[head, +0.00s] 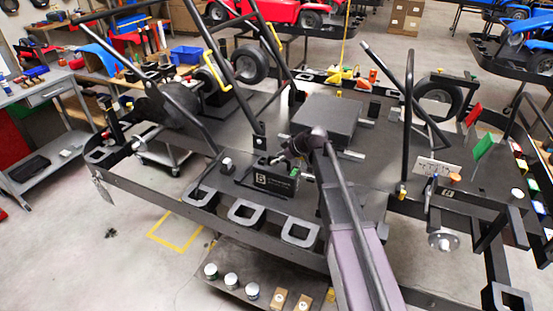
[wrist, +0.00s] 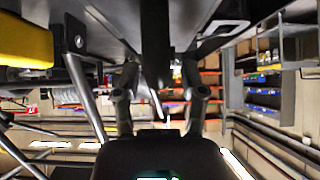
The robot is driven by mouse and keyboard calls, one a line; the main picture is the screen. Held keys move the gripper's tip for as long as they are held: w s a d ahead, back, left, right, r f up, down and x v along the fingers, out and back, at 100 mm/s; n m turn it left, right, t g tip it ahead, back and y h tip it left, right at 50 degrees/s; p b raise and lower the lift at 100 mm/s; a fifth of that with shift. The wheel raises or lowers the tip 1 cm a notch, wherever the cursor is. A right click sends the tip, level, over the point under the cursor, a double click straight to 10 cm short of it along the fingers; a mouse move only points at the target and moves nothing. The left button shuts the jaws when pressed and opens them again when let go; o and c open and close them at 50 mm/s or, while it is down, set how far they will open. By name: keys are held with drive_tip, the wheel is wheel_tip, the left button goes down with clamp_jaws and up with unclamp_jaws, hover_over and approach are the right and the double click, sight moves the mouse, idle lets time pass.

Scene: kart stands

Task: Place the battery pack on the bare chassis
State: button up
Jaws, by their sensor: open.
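A black box with a white "B" label and a small green mark (head: 275,182), which looks like the battery pack, sits on the dark chassis deck (head: 385,150) near its front edge. My arm reaches in from the bottom, and my gripper (head: 287,158) is just above and behind this box in the head view. Its fingers are small and dark there, so contact cannot be told. In the wrist view, my gripper (wrist: 160,98) has its two fingers spread apart, with no object clearly held between them. The box cannot be made out in the wrist view.
A larger grey box (head: 327,116) stands on the deck behind my gripper. Black upright tubes (head: 408,120) rise from the deck. Square-holed brackets (head: 246,212) line the front edge. Several round pieces (head: 231,280) sit on a lower shelf. A yellow part (wrist: 25,42) is close in the wrist view.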

drive_tip(key=shift+r, duration=0.1)
drive_tip(key=p+v, duration=0.8)
drive_tip(key=v, duration=0.3)
drive_tip(key=shift+s+d+r, duration=0.15)
drive_tip(key=shift+d+r, duration=0.1)
drive_tip(key=shift+d, duration=0.05)
idle(0.6)
drive_tip(key=s+d+f+m+g+h, duration=0.1)
drive_tip(key=s+d+m+h, duration=0.1)
drive_tip(key=s+d+m, duration=0.2)
drive_tip(key=s+d+f+m+g+h, duration=0.1)
drive_tip(key=s+d+m, duration=0.4)
drive_tip(key=s, duration=0.6)
drive_tip(key=s+d+f+m+g+h, duration=0.1)
drive_tip(key=s+d+f+m+h, duration=0.2)
drive_tip(key=s+d+m+h, duration=0.2)
drive_tip(key=s, duration=0.3)
drive_tip(key=shift+d+f, duration=0.2)
drive_tip(key=shift+d, duration=0.15)
